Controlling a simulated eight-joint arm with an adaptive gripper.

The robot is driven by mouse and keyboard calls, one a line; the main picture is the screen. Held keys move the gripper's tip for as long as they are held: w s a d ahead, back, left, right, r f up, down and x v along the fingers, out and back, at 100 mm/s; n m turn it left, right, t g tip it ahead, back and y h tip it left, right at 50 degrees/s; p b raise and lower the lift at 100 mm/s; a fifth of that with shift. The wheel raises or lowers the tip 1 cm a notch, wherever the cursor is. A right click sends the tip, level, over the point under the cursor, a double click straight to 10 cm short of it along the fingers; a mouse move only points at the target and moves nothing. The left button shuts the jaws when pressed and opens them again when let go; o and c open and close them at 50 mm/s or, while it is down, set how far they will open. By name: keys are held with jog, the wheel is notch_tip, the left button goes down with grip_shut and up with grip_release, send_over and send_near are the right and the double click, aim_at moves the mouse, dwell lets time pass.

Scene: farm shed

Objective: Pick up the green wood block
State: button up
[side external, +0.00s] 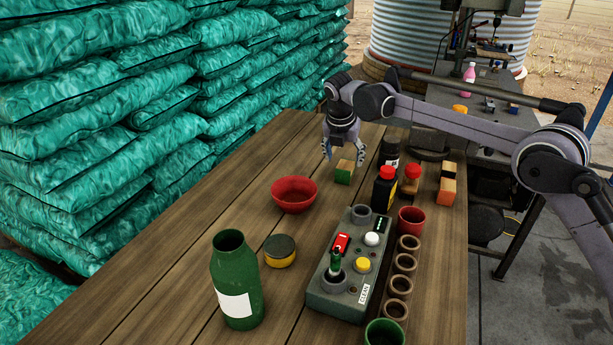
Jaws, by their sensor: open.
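The green wood block (343,175) lies on the wooden table, behind and to the right of the red bowl. Its near face is green, and its top and right side show bare wood. My gripper (343,154) points down at the block with its fingers apart. One finger shows at the block's left and the other at its upper right. I cannot tell whether either finger touches the block. The block appears to rest on the table.
A red bowl (294,194), a green bottle (236,280) and a grey control box (345,268) stand nearer. Green sacks (130,120) are piled at left. The table's left part is clear.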

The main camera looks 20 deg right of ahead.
aim_at(346, 165)
jog(key=shift+x, duration=3)
jog(key=shift+d+r, duration=0.1)
jog(key=shift+d, duration=0.1)
jog(key=c, duration=1.3)
